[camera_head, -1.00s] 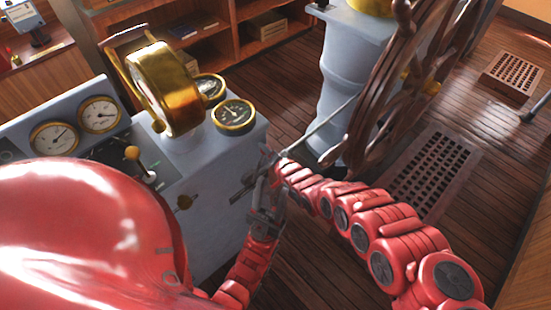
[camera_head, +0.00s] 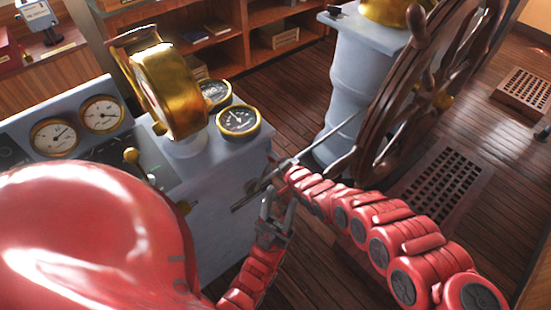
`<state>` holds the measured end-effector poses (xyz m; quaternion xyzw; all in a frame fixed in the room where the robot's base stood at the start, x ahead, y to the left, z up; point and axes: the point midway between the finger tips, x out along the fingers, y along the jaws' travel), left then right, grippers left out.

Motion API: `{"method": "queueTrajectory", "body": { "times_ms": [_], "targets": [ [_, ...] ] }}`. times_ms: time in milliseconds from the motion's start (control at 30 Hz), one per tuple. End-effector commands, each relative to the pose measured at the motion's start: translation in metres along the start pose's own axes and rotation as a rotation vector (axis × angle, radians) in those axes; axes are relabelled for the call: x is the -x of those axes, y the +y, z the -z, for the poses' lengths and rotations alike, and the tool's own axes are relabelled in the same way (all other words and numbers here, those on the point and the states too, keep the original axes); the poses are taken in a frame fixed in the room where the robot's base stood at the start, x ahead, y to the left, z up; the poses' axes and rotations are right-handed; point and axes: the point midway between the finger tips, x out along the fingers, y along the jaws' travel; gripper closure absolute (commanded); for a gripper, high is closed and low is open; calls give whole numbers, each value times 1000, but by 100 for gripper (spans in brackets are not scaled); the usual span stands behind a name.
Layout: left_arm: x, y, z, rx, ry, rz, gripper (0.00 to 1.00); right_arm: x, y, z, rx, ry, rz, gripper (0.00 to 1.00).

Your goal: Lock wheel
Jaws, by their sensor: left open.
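The ship's wheel (camera_head: 388,115) is dark brown wood, upright at the right of a pale blue-grey pedestal (camera_head: 356,85). A thin grey rod (camera_head: 327,132) slopes from near the wheel down to my grippers. My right gripper (camera_head: 284,172) is at the rod's lower part; its fingers are small and dark, and I cannot tell whether they grip it. My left gripper (camera_head: 272,200) is just below, open, close to the rod's lower end. Whether it touches the rod is unclear. The rod's join to the wheel or pedestal is hard to make out.
A blue-grey console (camera_head: 215,233) with gauges and a brass telegraph (camera_head: 168,90) stands left of my grippers. Wooden shelves (camera_head: 245,38) are behind. Bare plank floor (camera_head: 335,262) shows below my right arm.

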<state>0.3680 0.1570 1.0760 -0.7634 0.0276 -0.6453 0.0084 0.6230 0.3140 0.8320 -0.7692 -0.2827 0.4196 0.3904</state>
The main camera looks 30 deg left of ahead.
Motion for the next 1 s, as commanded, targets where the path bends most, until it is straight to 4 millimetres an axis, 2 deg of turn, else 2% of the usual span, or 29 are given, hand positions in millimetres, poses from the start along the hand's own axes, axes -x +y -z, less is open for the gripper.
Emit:
{"method": "queueTrajectory", "body": {
  "times_ms": [200,333,667,800,1000],
  "targets": [
    [-1,0,0,0,0,0,54,1,-1,0,1,0,2,42],
    [-4,0,1,0,0,0,54,9,-4,0,-2,-3,4,42],
    [-18,-1,3,0,0,0,54,59,-1,3,7,0,-4,42],
    [-51,-2,9,0,0,0,54,92,-8,6,-3,3,-2,42],
    [-92,-4,16,0,0,0,54,122,-9,4,-10,1,-2,42]
  ]
}}
